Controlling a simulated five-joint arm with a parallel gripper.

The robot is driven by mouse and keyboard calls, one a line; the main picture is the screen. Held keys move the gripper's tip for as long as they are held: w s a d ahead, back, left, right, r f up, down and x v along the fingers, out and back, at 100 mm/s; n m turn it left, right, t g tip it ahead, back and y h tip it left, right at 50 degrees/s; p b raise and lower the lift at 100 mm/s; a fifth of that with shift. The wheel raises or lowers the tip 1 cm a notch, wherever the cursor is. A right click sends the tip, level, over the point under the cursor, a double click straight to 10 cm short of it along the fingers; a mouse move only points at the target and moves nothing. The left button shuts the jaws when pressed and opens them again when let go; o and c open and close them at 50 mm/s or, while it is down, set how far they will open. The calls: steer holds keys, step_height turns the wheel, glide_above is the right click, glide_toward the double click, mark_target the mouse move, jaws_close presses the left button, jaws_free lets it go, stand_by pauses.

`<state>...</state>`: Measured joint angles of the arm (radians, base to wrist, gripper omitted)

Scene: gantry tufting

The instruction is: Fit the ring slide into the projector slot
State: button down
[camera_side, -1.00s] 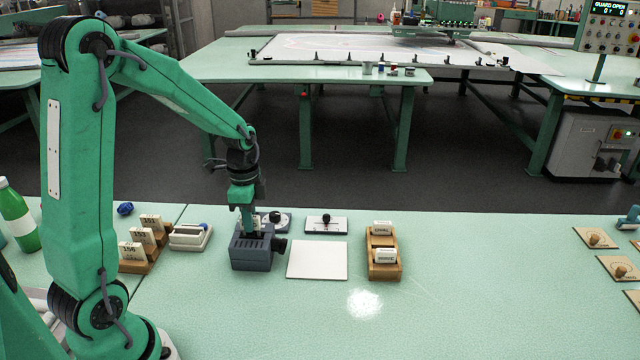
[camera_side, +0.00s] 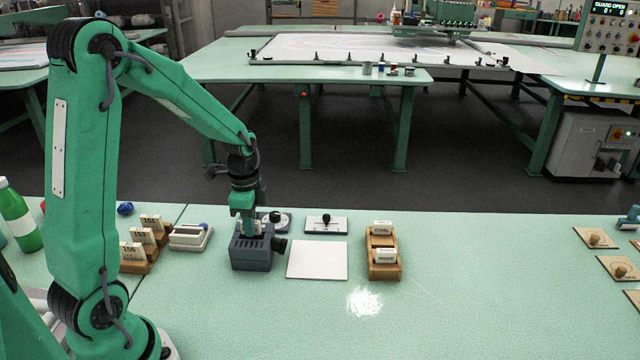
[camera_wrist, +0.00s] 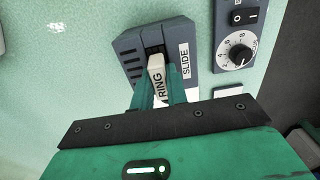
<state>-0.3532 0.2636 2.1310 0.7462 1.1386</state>
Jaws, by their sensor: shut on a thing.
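The ring slide (camera_wrist: 157,82) is a pale piece labelled RING, held between the two fingers of my gripper (camera_wrist: 160,92) in the wrist view. The projector (camera_wrist: 184,38) is a dark grey box with a SLIDE label. The slide is at the dark slot (camera_wrist: 152,36) in its top; I cannot tell how deep it sits. In the side view the projector (camera_side: 251,262) stands on the green table with my gripper (camera_side: 250,225) pointing down right over it. The fingers mostly hide the slide there.
A white card (camera_side: 317,260) lies right of the projector, with a wooden rack (camera_side: 384,271) of other slides beyond it. A focus dial panel (camera_wrist: 237,55) is beside the projector. Numbered cards (camera_side: 138,250) stand at left. The table's front right is clear.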

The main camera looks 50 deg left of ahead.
steer(key=shift+f, duration=0.2)
steer(key=c, duration=1.3)
jaws_free()
steer(key=shift+r, duration=3.9)
